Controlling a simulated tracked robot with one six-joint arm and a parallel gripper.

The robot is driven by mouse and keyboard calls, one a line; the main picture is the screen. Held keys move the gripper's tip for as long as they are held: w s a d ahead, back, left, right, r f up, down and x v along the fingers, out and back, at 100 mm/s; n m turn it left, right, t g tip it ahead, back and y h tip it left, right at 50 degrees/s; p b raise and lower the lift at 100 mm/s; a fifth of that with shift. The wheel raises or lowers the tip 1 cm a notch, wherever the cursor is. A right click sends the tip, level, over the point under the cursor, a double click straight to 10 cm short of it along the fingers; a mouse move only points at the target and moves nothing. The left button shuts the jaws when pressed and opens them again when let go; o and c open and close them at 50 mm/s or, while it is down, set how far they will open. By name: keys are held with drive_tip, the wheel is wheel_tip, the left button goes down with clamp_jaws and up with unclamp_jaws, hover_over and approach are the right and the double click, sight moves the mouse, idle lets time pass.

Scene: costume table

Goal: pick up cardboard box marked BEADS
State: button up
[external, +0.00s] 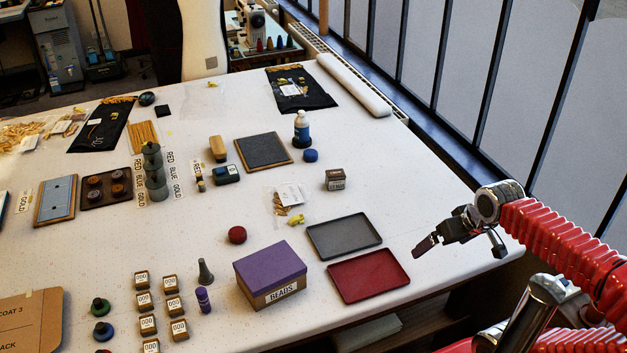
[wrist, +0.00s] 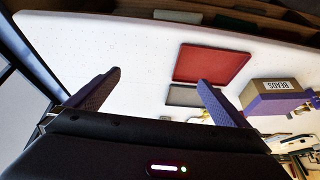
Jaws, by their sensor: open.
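The cardboard box marked BEADS (external: 270,276) sits on the white table near its front edge, with a purple lid and a white label on its front side. It also shows in the wrist view (wrist: 262,92) at the right, its label upside down. My gripper (external: 462,244) is open and empty, above the table's right edge, to the right of the box and apart from it. In the wrist view the two fingers (wrist: 155,95) are spread wide with nothing between them.
A red tray (external: 369,275) lies between the box and my gripper, with a grey tray (external: 344,236) behind it. A purple bottle (external: 204,300), a grey cone (external: 205,271) and several small 000 blocks (external: 172,304) stand left of the box. A red round tin (external: 237,235) is behind it.

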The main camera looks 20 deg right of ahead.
drive_tip(key=w+a+f+m+g+y, duration=0.2)
drive_tip(key=w+a+m+g+y, duration=0.15)
drive_tip(key=a, duration=0.45)
drive_tip(key=w+a+f+m+g+y, duration=0.2)
drive_tip(key=w+a+m+y, duration=0.15)
drive_tip(key=a, duration=0.35)
drive_tip(key=m+g+y, duration=0.3)
drive_tip(key=m+y, duration=0.3)
drive_tip(key=m, duration=0.2)
approach(286, 265)
drive_tip(key=f, duration=0.1)
drive_tip(key=w+f, duration=0.1)
drive_tip(key=f, duration=0.1)
drive_tip(key=shift+w+d+f, duration=0.1)
drive_tip(key=shift+d, duration=0.15)
drive_tip(key=shift+w+a+f, duration=0.15)
drive_tip(key=shift+w+a, duration=0.2)
drive_tip(key=shift+w, duration=0.15)
drive_tip(key=shift+x, duration=4.3)
drive_tip(key=shift+a, duration=0.1)
drive_tip(key=shift+x, duration=2.55)
drive_tip(key=shift+w, duration=0.2)
